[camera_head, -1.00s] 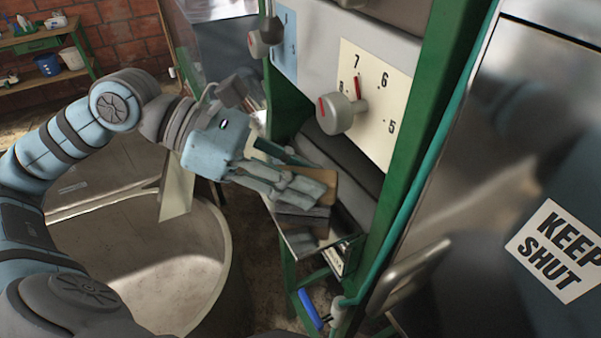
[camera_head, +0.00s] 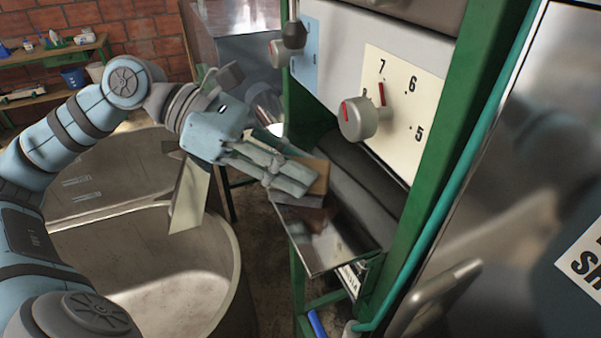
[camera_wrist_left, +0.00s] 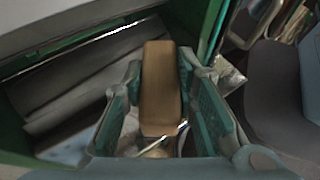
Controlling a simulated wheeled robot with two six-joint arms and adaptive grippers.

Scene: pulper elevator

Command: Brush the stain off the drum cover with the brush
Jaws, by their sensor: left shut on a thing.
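My left gripper (camera_head: 305,180) is shut on the brush (camera_head: 322,177), a brown wooden block. In the left wrist view the brush (camera_wrist_left: 160,90) sits between the two green-grey fingers; I cannot make out its bristles. A dark grey curved surface, seemingly the drum cover (camera_head: 362,190), lies under the machine's pale front panel, right of the brush. The brush is close to its left side; I cannot tell whether they touch. No stain can be told apart on it. My right gripper is not in view.
A shiny sloping metal tray (camera_head: 338,243) lies below the brush. A knob (camera_head: 365,118) on a numbered plate and green frame posts (camera_head: 440,150) stand to the right. A large round tub (camera_head: 235,270) is below my left arm. Shelves (camera_head: 50,52) stand far back.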

